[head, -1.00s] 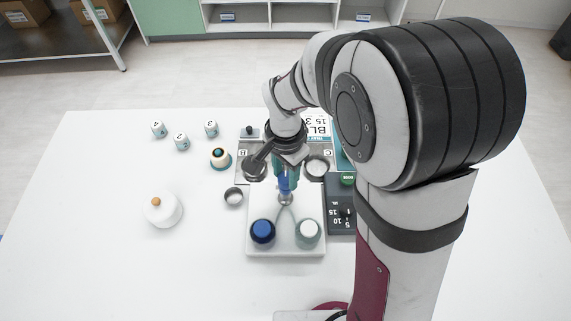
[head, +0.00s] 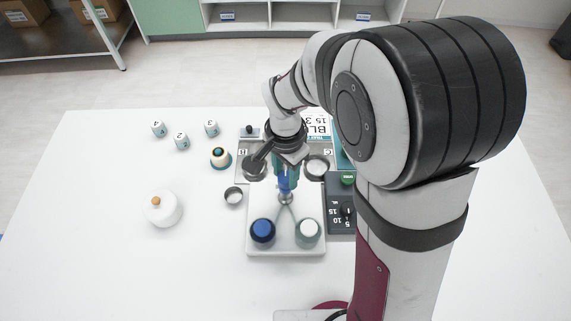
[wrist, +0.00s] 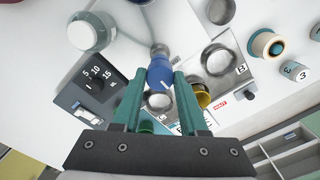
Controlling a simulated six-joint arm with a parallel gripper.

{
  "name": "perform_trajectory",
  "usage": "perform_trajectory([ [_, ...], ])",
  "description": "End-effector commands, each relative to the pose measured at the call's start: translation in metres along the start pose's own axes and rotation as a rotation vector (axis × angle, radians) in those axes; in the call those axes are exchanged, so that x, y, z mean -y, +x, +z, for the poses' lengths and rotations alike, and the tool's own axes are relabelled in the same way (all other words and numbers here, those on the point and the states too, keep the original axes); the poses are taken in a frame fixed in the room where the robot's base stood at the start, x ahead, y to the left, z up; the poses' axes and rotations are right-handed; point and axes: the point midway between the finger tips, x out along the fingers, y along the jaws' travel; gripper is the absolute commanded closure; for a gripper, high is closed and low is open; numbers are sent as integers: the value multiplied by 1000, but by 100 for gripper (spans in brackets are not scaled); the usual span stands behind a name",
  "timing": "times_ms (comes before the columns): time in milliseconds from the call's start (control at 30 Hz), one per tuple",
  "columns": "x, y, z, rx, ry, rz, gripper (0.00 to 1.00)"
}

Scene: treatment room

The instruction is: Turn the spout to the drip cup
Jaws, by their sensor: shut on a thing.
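My gripper (wrist: 158,78) has green fingers, one on either side of the blue spout part (wrist: 160,72), and is shut on it. In the head view the blue part (head: 284,185) stands over the white base (head: 286,248), below my gripper (head: 286,172), which is partly hidden by my wrist. A small metal cup (head: 233,196) stands left of the base; it also shows at the top of the wrist view (wrist: 220,10). Ring-shaped metal cups stand by labels B (wrist: 217,58) and C (wrist: 157,101). I cannot tell which is the drip cup. A yellow piece (wrist: 203,96) is partly hidden behind a finger.
A blue knob (head: 263,231) and a white-topped knob (head: 308,230) stand on the base. A dark dial box (head: 340,210) is at the right. The table's front left is clear.

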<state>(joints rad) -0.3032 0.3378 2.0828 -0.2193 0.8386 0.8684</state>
Motion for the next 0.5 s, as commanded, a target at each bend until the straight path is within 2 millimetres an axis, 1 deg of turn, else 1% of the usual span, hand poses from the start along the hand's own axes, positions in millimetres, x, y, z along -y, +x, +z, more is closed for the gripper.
perform_trajectory([
  [333,1,-1,0,-1,-7,-3,100],
  [500,1,-1,0,-1,-58,-3,100],
])
